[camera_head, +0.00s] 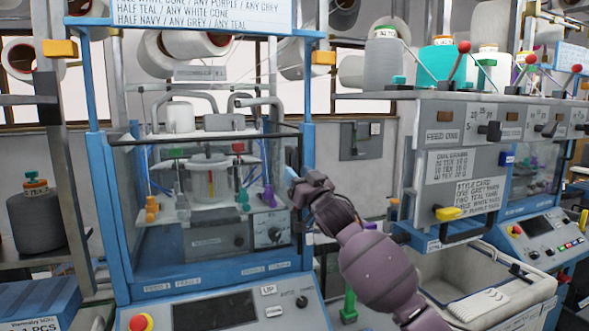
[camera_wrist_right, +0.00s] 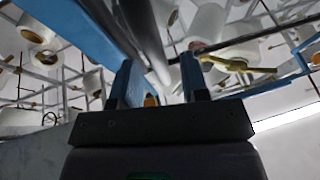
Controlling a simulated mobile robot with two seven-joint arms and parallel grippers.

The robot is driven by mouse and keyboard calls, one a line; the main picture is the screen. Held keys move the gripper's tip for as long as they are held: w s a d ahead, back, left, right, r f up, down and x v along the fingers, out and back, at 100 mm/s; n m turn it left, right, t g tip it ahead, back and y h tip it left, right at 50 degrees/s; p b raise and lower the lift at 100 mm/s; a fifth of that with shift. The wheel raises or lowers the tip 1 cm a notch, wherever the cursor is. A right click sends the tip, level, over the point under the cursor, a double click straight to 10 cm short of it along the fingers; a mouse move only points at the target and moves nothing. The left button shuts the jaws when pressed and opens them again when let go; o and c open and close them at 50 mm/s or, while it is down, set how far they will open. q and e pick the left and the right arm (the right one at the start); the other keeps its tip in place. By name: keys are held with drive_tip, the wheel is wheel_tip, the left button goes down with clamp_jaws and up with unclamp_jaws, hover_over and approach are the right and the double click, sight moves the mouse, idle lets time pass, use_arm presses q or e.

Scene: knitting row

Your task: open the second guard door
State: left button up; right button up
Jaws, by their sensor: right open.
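A clear guard door (camera_head: 150,205) with a dark top rail and a blue bottom bar closes the front of the blue-framed knitting machine at left of centre in the head view. My right gripper (camera_head: 291,176) is at this door's right edge, beside the blue post. In the right wrist view its two fingers (camera_wrist_right: 158,80) are apart, and a dark grey bar (camera_wrist_right: 148,42) runs up between or just beyond them. I cannot tell whether they touch it. Another machine with a blue-framed clear front (camera_head: 537,172) stands at the right, partly cut off. My left gripper is not in view.
A control panel with a red stop button (camera_head: 141,322) lies below the door. Yarn cones (camera_head: 384,60) fill the shelves.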

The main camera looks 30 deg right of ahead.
drive_tip(key=shift+x, duration=0.9)
clamp_jaws()
